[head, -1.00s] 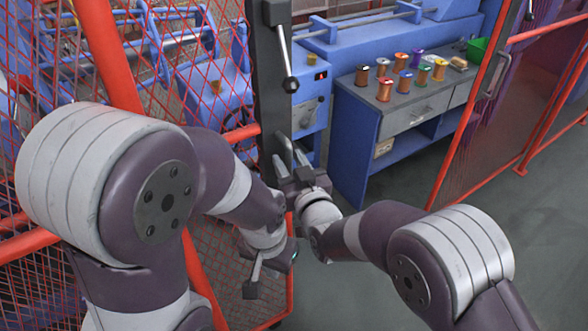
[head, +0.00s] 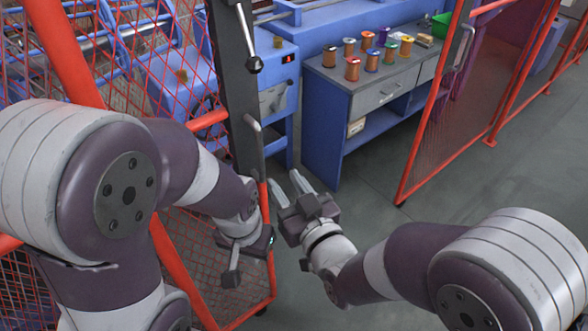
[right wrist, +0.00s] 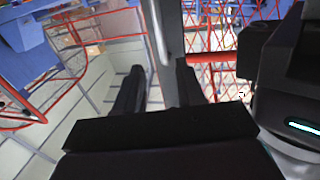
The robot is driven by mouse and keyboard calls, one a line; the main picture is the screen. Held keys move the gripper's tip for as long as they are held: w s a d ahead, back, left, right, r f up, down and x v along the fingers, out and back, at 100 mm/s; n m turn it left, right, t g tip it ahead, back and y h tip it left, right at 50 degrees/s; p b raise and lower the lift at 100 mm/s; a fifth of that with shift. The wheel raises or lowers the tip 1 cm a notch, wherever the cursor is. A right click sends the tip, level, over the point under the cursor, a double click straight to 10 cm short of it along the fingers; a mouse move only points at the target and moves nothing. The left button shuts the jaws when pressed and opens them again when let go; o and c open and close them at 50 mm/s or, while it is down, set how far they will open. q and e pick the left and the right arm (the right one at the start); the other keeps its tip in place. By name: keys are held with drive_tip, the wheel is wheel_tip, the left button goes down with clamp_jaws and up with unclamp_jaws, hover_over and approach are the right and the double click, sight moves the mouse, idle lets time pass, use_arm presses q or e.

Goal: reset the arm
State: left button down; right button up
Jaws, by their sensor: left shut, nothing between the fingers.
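My right gripper (head: 284,184) is open and empty, just right of and below the upright handle on the dark grey gate post (head: 232,100). In the right wrist view its two dark fingers (right wrist: 158,88) stand apart, with the post and the handle (right wrist: 155,30) beyond them. The handle (head: 257,140) is apart from the fingers in the head view. My left gripper (head: 231,278) is shut and empty, pointing down in front of the red mesh gate, lower left of the right gripper. Both arms are bent at the elbow.
The red mesh fence (head: 185,75) stands close behind my left arm. A blue workbench (head: 325,125) with several wire spools (head: 352,68) stands behind. An open red-framed mesh panel (head: 440,130) is at the right. Grey floor (head: 450,185) is clear at the right.

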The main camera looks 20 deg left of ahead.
drive_tip(key=w+d+m+g+h+p, duration=0.2)
drive_tip(key=d+h+p, duration=0.15)
drive_tip(key=d, duration=0.35)
drive_tip(key=w+d+m+g+h+p, duration=0.1)
drive_tip(key=w+d+m+h+p, duration=0.2)
drive_tip(key=d, duration=0.5)
drive_tip(key=s+d+f+m+g+h+p, duration=0.1)
drive_tip(key=s+d+m+g+h+p, duration=0.2)
drive_tip(key=s+d+g, duration=0.6)
drive_tip(key=s+d+h, duration=0.2)
drive_tip(key=s+d, duration=0.3)
drive_tip(key=d, duration=0.3)
drive_tip(key=shift+f+h, duration=0.15)
drive_tip(key=shift+h, duration=0.2)
